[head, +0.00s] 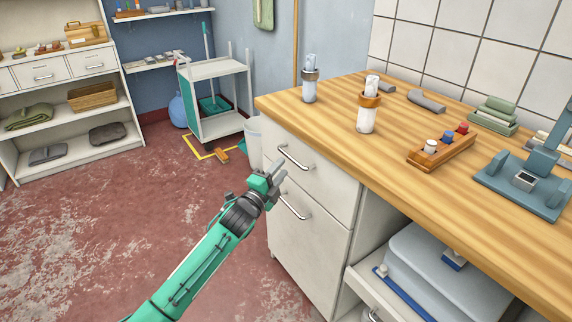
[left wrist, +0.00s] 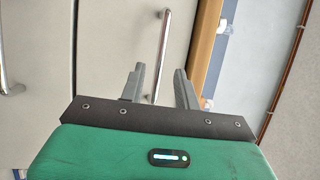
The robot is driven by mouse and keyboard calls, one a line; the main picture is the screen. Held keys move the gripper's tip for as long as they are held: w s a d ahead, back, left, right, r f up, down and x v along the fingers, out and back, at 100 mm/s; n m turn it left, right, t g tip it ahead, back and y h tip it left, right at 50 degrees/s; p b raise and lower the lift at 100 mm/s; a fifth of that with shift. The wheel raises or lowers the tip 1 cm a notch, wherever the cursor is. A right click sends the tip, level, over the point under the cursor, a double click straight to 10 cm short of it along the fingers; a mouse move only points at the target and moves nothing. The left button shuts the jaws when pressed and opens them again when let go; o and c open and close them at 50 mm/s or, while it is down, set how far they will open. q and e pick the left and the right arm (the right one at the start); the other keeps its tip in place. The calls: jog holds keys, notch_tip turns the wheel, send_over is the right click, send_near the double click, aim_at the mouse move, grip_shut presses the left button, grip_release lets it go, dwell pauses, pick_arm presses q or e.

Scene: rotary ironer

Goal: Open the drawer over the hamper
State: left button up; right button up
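The white drawer (head: 325,172) is under the wooden counter's left end, with a curved metal handle (head: 295,157). Its front looks flush with the cabinet. Below it is the taller hamper front (head: 312,240) with its own handle (head: 294,207). My left gripper (head: 277,171) is in front of the cabinet, near the drawer handle. In the left wrist view its fingers (left wrist: 160,88) are open, and the drawer handle (left wrist: 163,45) runs between and beyond them. I cannot tell whether they touch it. The hamper handle (left wrist: 8,60) is at the left edge there. My right gripper is not in view.
The wooden counter (head: 330,118) overhangs the drawer and carries bottles, a block rack (head: 441,151) and a blue-grey device (head: 522,183). An open bay with a grey case (head: 440,270) is at right. A trolley (head: 215,100) stands behind. The red floor at left is clear.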

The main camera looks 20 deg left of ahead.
pick_arm(q)
jog(key=shift+x, duration=1.95)
grip_shut()
